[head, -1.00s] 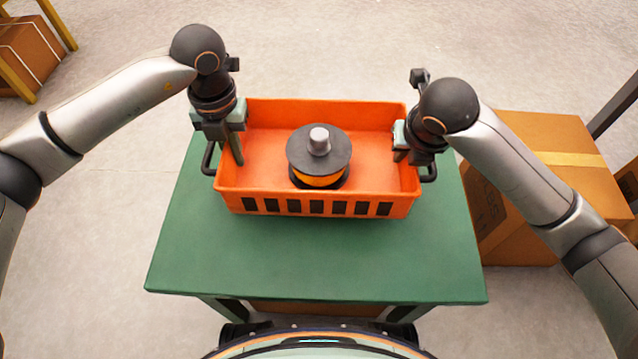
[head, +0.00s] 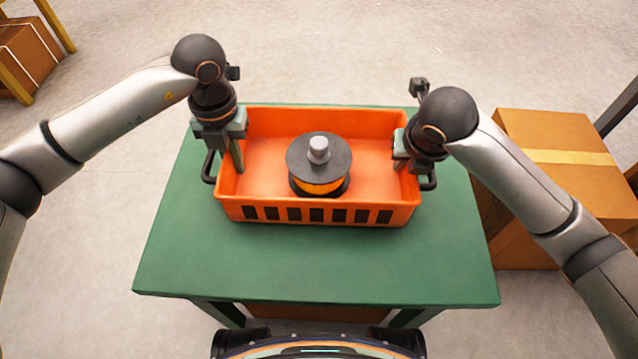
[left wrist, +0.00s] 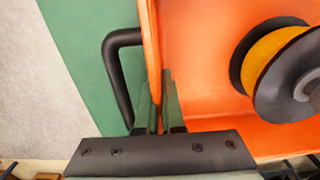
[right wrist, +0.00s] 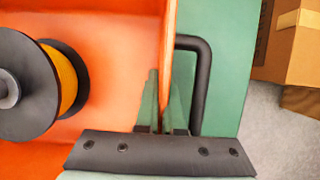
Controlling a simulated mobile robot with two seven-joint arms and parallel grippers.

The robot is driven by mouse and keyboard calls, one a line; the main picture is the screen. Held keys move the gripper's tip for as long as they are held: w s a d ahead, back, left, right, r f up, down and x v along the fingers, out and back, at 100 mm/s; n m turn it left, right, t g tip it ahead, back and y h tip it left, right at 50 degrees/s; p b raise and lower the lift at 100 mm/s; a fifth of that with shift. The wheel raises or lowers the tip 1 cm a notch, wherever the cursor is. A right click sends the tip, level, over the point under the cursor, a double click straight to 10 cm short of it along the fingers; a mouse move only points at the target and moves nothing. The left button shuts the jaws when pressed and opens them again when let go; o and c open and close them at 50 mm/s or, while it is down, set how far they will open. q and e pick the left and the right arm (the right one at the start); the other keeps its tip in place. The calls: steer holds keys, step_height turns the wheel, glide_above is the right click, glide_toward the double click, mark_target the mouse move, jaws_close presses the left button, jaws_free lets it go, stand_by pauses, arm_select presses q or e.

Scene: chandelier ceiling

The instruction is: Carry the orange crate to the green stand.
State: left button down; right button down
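The orange crate (head: 318,215) is level over the top of the green stand (head: 318,265), towards its back. I cannot tell whether its bottom touches the stand. A spool with orange winding and dark flanges (head: 319,157) stands inside the crate. My left gripper (head: 234,158) is shut on the crate's left wall, with one finger on each side in the left wrist view (left wrist: 158,105). My right gripper (head: 402,158) is shut on the right wall, also with the wall between its fingers in the right wrist view (right wrist: 164,105). Black handles stick out beside both grippers.
A cardboard box (head: 560,150) stands on the floor right of the stand, close to my right arm. Another box on a yellow-framed rack (head: 30,55) is at the far left. The stand's front part is bare. The floor behind is clear.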

arm_select(q)
steer(key=shift+f+b, duration=0.45)
steer(key=shift+f, duration=0.1)
arm_select(e)
steer(key=shift+f, duration=0.6)
arm_select(q)
steer(key=c, duration=1)
jaws_free()
steer(key=shift+c, duration=0.2)
arm_select(e)
steer(key=c, duration=1)
jaws_free()
steer(key=shift+c, duration=0.2)
arm_select(q)
steer(key=shift+r, duration=0.1)
step_height(320, 180, up, 12)
steer(key=shift+f, duration=0.15)
arm_select(e)
steer(key=shift+r, duration=0.25)
steer(key=v, duration=1.1)
steer(key=shift+s+r, duration=0.25)
arm_select(q)
steer(key=shift+r, duration=0.2)
arm_select(e)
steer(key=shift+r, duration=0.1)
